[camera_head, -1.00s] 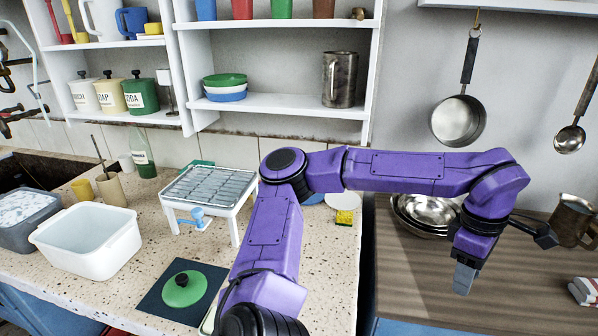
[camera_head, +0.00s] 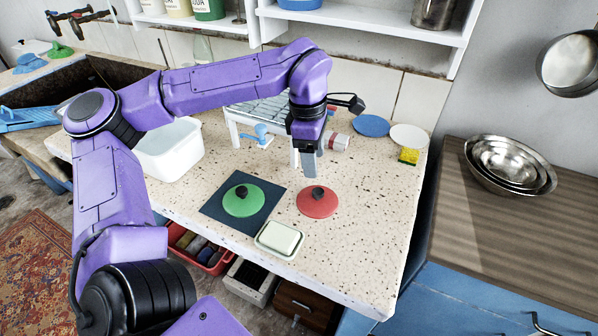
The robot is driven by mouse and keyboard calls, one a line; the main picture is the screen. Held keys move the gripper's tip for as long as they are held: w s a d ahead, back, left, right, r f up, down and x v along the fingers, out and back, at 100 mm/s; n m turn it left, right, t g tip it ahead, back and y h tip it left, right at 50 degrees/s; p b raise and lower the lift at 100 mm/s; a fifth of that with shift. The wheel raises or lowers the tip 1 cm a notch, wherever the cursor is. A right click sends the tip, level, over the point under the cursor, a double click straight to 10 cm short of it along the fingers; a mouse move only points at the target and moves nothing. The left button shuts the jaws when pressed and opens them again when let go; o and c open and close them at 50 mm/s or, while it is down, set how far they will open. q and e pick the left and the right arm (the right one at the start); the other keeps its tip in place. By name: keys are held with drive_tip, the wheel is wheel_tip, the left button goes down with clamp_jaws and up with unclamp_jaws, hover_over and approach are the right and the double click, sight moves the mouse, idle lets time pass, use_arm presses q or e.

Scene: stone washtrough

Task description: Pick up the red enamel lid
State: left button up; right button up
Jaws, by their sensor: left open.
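The red enamel lid (camera_head: 322,207) lies flat on the speckled stone counter, with a dark knob on top. It is just right of a dark blue square mat (camera_head: 223,218) that bears a green lid (camera_head: 238,205). My left gripper (camera_head: 309,165) points down above the counter, just behind the red lid in the picture and apart from it. It is open and empty; its fingers show nearly edge-on. The whole red lid is visible. My right gripper is out of view.
A soap dish (camera_head: 262,246) sits in front of the red lid. A dish rack (camera_head: 235,113) stands behind my gripper, with a red-and-white can (camera_head: 338,142) near it. Blue (camera_head: 371,125) and white (camera_head: 416,146) discs and a sponge (camera_head: 408,157) lie back right. The counter right of the lid is clear.

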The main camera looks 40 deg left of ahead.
sight(318, 191)
use_arm(q)
drive_tip(key=f, duration=0.3)
drive_tip(key=d+f, duration=0.1)
drive_tip(key=f, duration=0.5)
drive_tip(key=shift+w+d+f, duration=0.1)
drive_tip(key=shift+w+d, duration=0.05)
drive_tip(key=shift+d, duration=0.1)
clamp_jaws()
